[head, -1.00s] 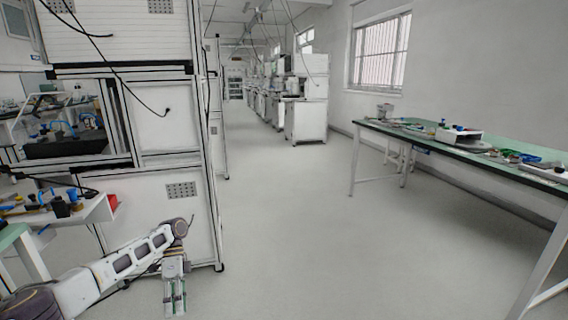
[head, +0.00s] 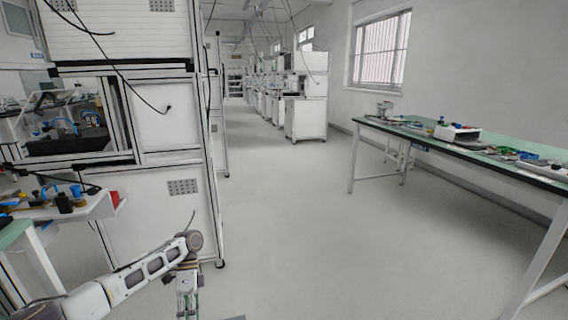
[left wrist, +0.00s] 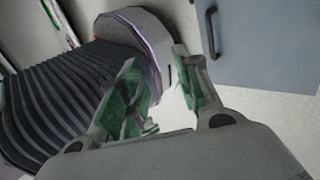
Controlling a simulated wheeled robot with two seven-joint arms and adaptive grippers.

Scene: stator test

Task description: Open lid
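I cannot pick out with certainty which lid is meant. A tall white cabinet machine (head: 160,195) stands at the left in the head view, with a dark framed opening (head: 75,145) in its front. My left gripper (head: 187,305) hangs low in front of its base, pointing down, at the bottom edge of the head view. In the left wrist view my left gripper (left wrist: 172,105) has its two green-padded fingers apart with nothing between them. It touches no object that I can see. My right gripper is not in view.
A white shelf (head: 98,208) with small parts sticks out at the left. A long green-topped bench (head: 400,130) with a white box (head: 457,132) and several small items stands at the right. The floor (head: 290,200) between them is clear. A blue-grey panel (left wrist: 260,40) with a dark handle shows in the left wrist view.

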